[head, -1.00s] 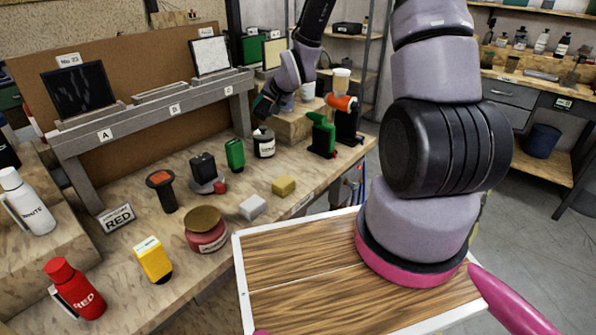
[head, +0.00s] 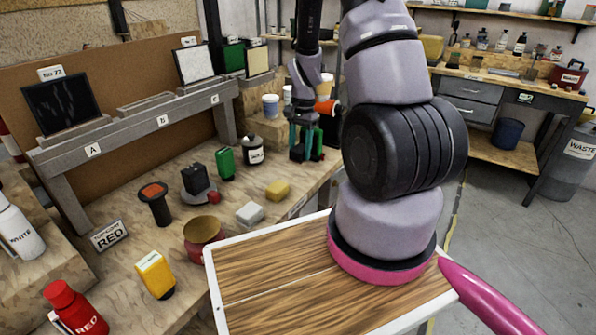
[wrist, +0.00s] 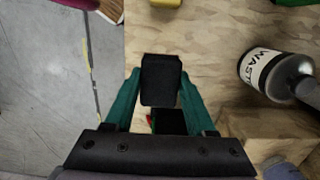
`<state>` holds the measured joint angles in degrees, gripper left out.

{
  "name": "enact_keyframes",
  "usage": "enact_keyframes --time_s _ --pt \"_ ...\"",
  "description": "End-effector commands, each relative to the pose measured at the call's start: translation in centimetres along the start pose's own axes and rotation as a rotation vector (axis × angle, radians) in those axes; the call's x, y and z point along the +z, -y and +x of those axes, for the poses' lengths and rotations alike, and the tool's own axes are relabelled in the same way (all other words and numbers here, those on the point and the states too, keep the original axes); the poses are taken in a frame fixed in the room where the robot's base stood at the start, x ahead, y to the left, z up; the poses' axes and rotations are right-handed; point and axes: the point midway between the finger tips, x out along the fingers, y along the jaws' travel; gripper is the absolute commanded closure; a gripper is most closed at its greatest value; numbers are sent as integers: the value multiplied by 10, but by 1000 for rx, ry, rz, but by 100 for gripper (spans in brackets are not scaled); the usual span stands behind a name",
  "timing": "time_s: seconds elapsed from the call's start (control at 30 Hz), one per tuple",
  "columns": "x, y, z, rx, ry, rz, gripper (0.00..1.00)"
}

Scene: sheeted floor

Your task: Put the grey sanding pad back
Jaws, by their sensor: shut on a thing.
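My gripper (head: 305,145) is at the far end of the bench, with its teal fingers pointing down. In the wrist view my gripper (wrist: 160,82) is shut on a dark block, which looks like the grey sanding pad (wrist: 160,80). Its dark face fills the gap between the fingertips. The head view does not show the pad clearly. A black and red thing shows between the fingers behind the pad in the wrist view; I cannot tell whether they touch.
A yellow block (head: 277,190) and a pale block (head: 250,213) lie on the bench. A waste bottle (head: 253,150) stands left of my gripper and in the wrist view (wrist: 262,72). An orange-topped tool (head: 326,106) is close behind. A rack (head: 130,130) stands along the back.

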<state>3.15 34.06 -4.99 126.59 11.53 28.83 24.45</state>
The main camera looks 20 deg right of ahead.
Motion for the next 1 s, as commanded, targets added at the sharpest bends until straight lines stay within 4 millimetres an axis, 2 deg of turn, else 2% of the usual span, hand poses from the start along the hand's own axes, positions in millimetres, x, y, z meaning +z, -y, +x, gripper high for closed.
enact_keyframes --time_s 0.1,0.23,0.5,0.87,0.9,0.93,0.97,1.0 --pt "-2 0 19 1 1 0 89" --pt "-4 0 30 0 0 0 89" --pt "-8 0 65 -1 -1 0 89" --pt "-8 0 68 -2 -1 -1 89" --pt "-8 0 68 -2 -2 -1 33" --pt "-8 0 68 -2 -2 -1 22" --pt "-8 0 68 -2 -2 -1 15" --pt "-8 0 68 -2 -2 -1 15"
